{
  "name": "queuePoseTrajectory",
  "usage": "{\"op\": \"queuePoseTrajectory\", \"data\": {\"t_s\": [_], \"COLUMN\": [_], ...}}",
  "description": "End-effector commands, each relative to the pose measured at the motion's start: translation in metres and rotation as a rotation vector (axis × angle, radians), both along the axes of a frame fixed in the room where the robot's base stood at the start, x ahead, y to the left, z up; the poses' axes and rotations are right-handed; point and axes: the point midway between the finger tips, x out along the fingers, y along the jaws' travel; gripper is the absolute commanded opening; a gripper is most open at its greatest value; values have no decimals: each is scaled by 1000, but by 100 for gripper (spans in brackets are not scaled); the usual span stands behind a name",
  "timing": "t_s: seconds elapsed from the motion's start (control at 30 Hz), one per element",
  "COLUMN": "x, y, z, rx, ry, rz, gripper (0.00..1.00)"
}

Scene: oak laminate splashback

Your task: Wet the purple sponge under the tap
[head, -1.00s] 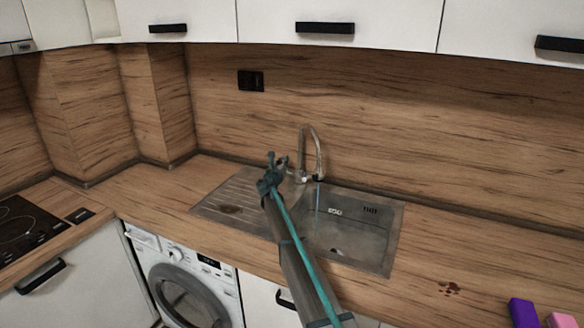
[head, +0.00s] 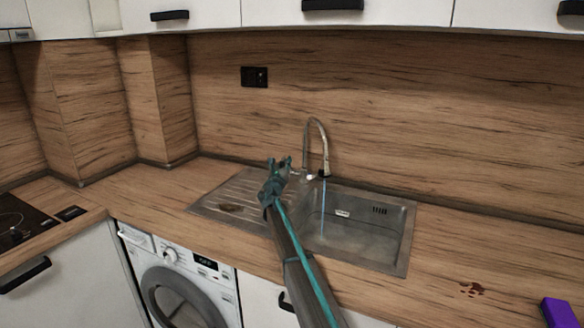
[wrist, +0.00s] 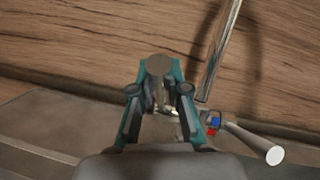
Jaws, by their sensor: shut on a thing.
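The purple sponge (head: 562,312) lies on the counter at the lower right of the head view, partly cut off. The steel tap (head: 318,145) stands behind the sink, and a thin bluish stream (head: 323,208) falls from its spout into the basin. My gripper (head: 279,163) is left of the tap, over the back of the drainboard. In the wrist view, my gripper (wrist: 160,82) is shut on a short rod with a round grey-brown end (wrist: 159,66), apparently the tap handle. The tap spout (wrist: 218,55) and a red-and-blue mark (wrist: 213,124) show to its right.
The steel sink (head: 408,235) has its basin right of my arm and its ribbed drainboard (head: 222,200) on the left. Dark red-brown spots (head: 472,289) mark the counter (head: 500,250). The counter between sink and sponge is otherwise clear. The wooden splashback (head: 430,120) rises close behind the tap.

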Motion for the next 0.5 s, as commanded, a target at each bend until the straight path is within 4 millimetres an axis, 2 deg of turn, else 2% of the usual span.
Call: {"op": "queuePoseTrajectory", "data": {"t_s": [0.23,0.27,0.4,0.5], "x": [0,0,0,0], "y": [-1,-1,-1,-1], "z": [1,1,1,1], "rx": [0,0,0,0], "ry": [0,0,0,0], "rz": [-1,-1,-1,-1], "gripper": [0,18,41,41]}}
